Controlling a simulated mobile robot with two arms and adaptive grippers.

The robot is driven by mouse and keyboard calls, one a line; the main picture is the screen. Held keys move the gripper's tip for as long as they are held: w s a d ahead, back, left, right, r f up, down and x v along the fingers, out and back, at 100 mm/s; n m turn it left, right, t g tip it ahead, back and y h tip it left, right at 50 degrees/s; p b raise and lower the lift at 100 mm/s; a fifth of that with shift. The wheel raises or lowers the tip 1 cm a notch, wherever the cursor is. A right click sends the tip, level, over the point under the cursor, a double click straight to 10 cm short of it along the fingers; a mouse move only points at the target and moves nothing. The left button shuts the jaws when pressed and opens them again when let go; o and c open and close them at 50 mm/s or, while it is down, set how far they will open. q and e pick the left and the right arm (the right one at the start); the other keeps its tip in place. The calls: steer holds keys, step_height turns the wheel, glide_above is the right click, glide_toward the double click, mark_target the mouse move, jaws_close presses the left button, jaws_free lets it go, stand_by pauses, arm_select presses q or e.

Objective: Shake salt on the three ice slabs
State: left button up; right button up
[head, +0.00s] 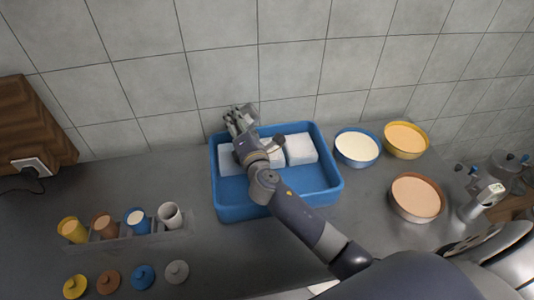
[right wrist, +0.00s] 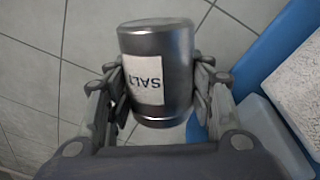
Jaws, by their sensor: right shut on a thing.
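A blue tray (head: 333,183) on the counter holds the white ice slabs in a row along its back. The right slab (head: 301,149) shows clearly. The left slab (head: 228,166) and the middle slab (head: 277,158) are partly hidden by my right arm. My right gripper (head: 236,119) is over the tray's back left corner. In the right wrist view, it is shut on a grey metal salt shaker (right wrist: 178,50) with a white SALT label, whose lettering looks upside down. Slabs show at that view's right edge. My left gripper is not in view.
A white-filled blue bowl (head: 357,147), a yellow bowl (head: 405,139) and a brown bowl (head: 417,197) stand right of the tray. A rack (head: 150,238) of cups stands at left, with several loose lids in front. Tiled wall rises behind the tray.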

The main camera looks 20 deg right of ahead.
steer(key=shift+r, duration=0.1)
step_height(320, 180, up, 4)
steer(key=p, duration=0.3)
steer(key=shift+p, duration=0.3)
step_height(320, 180, down, 4)
steer(key=b, duration=0.3)
steer(key=shift+b, duration=0.35)
step_height(320, 180, up, 4)
steer(key=p, duration=0.4)
step_height(320, 180, down, 4)
steer(key=b, duration=0.4)
steer(key=shift+f, duration=0.2)
steer(key=shift+r, duration=0.15)
steer(key=shift+d, duration=0.15)
steer(key=shift+s+d+p, duration=0.2)
steer(key=shift+d, duration=0.45)
steer(key=shift+s+d+p, duration=0.15)
steer(key=shift+d+p, duration=0.05)
steer(key=shift+d, duration=0.4)
steer(key=s+d, duration=0.1)
steer(key=d, duration=0.7)
steer(key=shift+s, duration=0.4)
